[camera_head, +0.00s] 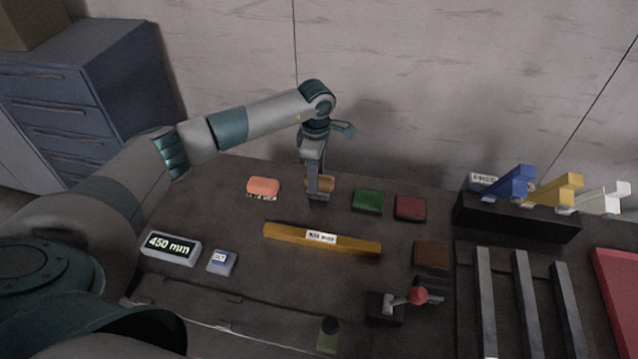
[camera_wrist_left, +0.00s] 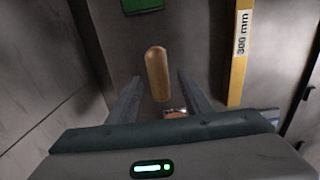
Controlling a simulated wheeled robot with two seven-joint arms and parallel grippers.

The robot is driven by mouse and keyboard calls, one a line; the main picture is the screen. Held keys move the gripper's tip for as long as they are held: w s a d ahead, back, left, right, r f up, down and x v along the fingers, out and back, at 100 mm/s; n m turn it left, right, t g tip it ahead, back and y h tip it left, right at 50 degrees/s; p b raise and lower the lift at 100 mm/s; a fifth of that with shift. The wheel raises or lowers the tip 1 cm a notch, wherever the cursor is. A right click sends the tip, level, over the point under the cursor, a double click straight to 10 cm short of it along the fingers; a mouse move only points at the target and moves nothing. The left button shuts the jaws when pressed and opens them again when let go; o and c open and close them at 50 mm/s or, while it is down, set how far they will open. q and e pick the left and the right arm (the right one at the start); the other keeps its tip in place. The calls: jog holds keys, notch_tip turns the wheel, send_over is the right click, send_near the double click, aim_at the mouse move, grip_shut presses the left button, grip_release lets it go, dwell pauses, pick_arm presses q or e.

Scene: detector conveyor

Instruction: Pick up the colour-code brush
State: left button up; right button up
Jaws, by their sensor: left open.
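A tan, rounded wooden piece (camera_head: 326,184) lies at the back middle of the dark worktop, partly hidden by my left gripper (camera_head: 319,193). It looks like a brush handle, but I see no bristles. In the left wrist view the tan piece (camera_wrist_left: 157,72) lies lengthwise between the two spread fingers of my left gripper (camera_wrist_left: 158,79), apart from both. The gripper is open, empty and points down over it. An orange block with a pale speckled base (camera_head: 263,187) sits to the left. My right gripper is not in view.
Green (camera_head: 368,199), red (camera_head: 410,208) and brown (camera_head: 431,254) blocks lie to the right. A yellow bar (camera_head: 285,236) lies in front. A black rack (camera_head: 510,221) holds blue, yellow and white handled pieces at right. A 450 mm display (camera_head: 170,247) stands front left.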

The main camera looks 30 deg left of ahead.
pick_arm(q)
jog(key=shift+d+f+p, duration=0.25)
jog(key=shift+f+p, duration=0.35)
jog(key=shift+p, duration=0.15)
notch_tip(320, 180, down, 3)
jog(key=shift+w+d+r+p, duration=0.1)
jog(key=shift+p, duration=0.75)
jog(key=shift+f, duration=0.6)
jog(key=c, duration=1.1)
